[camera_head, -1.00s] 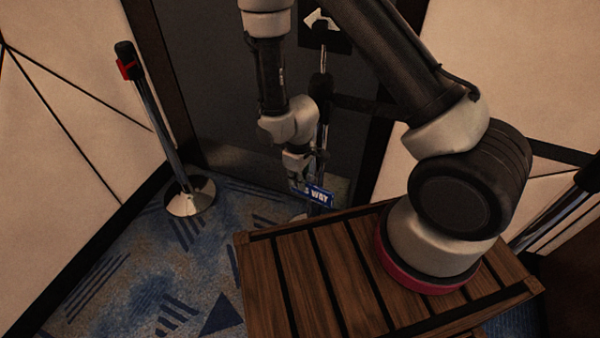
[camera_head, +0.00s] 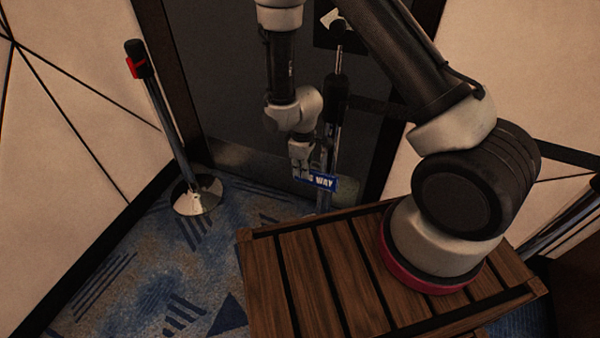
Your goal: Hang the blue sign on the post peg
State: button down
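The blue sign (camera_head: 323,182) with white lettering, of which "WAY" is readable, shows near the middle of the head view. My gripper (camera_head: 301,168) is at the sign's left end and appears shut on it; the fingers are small and dark here. The sign hangs off the floor, close to level, in front of the dark post (camera_head: 331,140) with a silver pole. The post's peg cannot be made out. I cannot tell whether the sign touches the post.
A second post (camera_head: 163,110) with a red-marked top and round silver base stands to the left. My arm rises over a slatted wooden surface (camera_head: 300,270) in front. Pale wall panels stand on both sides, a dark panel behind. Patterned blue carpet (camera_head: 130,290) is clear at lower left.

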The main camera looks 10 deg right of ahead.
jog(key=shift+w+d+f, duration=0.1)
jog(key=shift+w+d, duration=0.8)
jog(key=shift+w, duration=0.3)
dwell(0.7)
jog(key=shift+w+d, duration=0.5)
jog(key=shift+w, duration=0.15)
jog(key=shift+w+d, duration=0.45)
jog(key=shift+w, duration=0.2)
jog(key=shift+w+d+f, duration=0.1)
jog(key=shift+f, duration=0.05)
jog(key=shift+w+d+f, duration=0.2)
jog(key=shift+w+f, duration=0.1)
jog(key=shift+f, duration=0.05)
jog(key=shift+f, duration=0.35)
dwell(0.5)
jog(key=c, duration=1.1)
grip_release()
jog(key=shift+r, duration=0.15)
